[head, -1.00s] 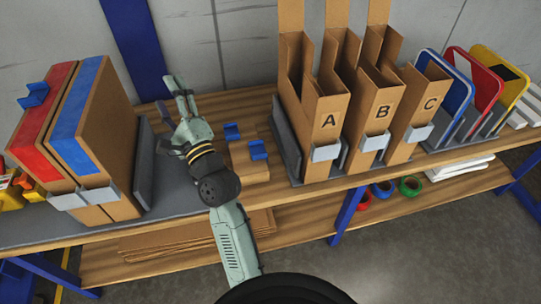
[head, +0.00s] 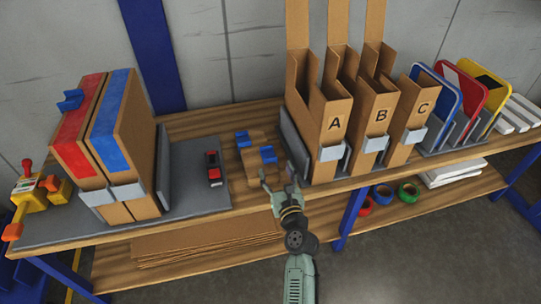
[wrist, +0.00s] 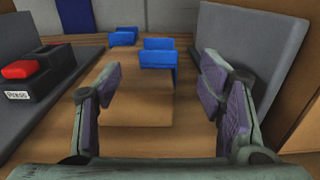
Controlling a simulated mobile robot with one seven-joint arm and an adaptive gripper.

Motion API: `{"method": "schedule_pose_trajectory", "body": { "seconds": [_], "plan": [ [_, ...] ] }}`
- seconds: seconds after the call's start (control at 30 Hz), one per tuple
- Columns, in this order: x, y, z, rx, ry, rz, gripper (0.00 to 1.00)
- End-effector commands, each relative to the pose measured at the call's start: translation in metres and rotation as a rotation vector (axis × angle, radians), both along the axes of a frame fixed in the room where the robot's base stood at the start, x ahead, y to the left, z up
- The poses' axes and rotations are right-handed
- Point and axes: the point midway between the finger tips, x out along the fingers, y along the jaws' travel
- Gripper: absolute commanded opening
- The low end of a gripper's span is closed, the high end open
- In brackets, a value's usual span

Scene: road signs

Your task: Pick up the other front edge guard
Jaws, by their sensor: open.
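Two small blue edge guards sit on a low cardboard block (wrist: 128,100) on the bench: a nearer one (head: 268,153) toward the right, and a farther one (head: 242,138) to the left. In the wrist view the nearer guard (wrist: 158,54) is ahead of my fingers, with the farther one (wrist: 123,36) behind it at left. A third blue guard (head: 70,99) sits on the red-taped box. My gripper (head: 278,178) is open and empty, close in front of the block, its fingers (wrist: 160,82) apart on either side of the view's middle. Nothing is between them.
The A, B and C cardboard holders (head: 335,125) and their grey upright panel (wrist: 250,60) stand close on the right. A black device with a red button (head: 214,168) is at left, on the grey mat (head: 190,195). Tall taped boxes (head: 125,150) stand farther left.

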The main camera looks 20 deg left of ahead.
Motion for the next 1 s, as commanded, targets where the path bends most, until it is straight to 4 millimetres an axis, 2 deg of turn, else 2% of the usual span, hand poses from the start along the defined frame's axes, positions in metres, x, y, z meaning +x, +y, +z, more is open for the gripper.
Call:
{"method": "schedule_pose_trajectory", "body": {
  "seconds": [0.17, 0.5, 0.8, 1.0],
  "plan": [
    [0.011, 0.009, 0.0, 0.001, -0.001, 0.001, 0.62],
    [0.048, 0.034, -0.003, 0.0, -0.001, 0.0, 0.62],
    [0.051, 0.036, -0.004, -0.001, -0.002, 0.0, 0.62],
    [0.051, 0.036, -0.004, -0.001, -0.002, 0.0, 0.48]
  ]
}}
